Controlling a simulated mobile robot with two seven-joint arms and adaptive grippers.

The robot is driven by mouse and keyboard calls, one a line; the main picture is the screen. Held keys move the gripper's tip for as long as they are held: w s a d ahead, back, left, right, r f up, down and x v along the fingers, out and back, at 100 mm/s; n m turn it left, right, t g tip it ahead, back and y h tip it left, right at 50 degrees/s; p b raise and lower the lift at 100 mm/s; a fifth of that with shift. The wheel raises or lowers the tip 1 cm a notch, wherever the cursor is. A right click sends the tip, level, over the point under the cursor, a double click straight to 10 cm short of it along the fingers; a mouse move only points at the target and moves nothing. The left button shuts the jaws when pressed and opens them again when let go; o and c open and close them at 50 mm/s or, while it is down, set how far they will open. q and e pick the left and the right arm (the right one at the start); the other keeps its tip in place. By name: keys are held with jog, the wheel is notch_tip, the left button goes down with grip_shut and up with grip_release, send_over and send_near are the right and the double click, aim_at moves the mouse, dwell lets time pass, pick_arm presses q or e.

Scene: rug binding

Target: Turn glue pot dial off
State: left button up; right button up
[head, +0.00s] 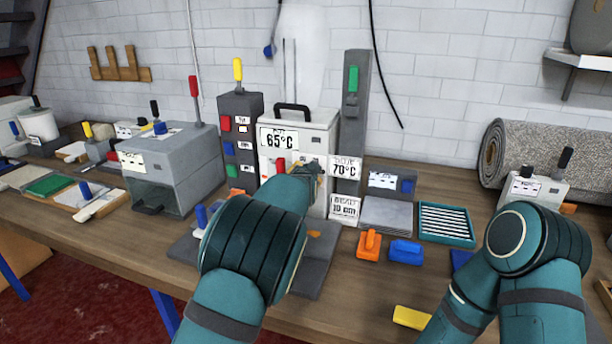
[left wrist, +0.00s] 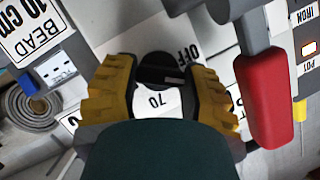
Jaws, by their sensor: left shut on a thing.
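The glue pot (head: 318,126) is a white box with a black top handle, standing at the back middle of the table. Its front display reads 65°C. My left gripper (head: 312,172) is at its front, mostly hidden behind my own arm. In the left wrist view the yellow fingers of my left gripper (left wrist: 157,78) are shut on a black dial (left wrist: 157,64), one on each side. "OFF" and "70" are printed on the white face around it. A short pale mark shows on the dial; its exact setting is unclear. My right gripper is outside the head view.
A red-handled lever (left wrist: 266,100) hangs close beside my left gripper. In the head view, a grey switch tower (head: 240,150) stands left of the pot and a tall grey post (head: 354,115) right. Orange (head: 369,244) and blue (head: 406,252) blocks lie in front.

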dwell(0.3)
pick_arm(q)
jog(key=o, duration=1.2)
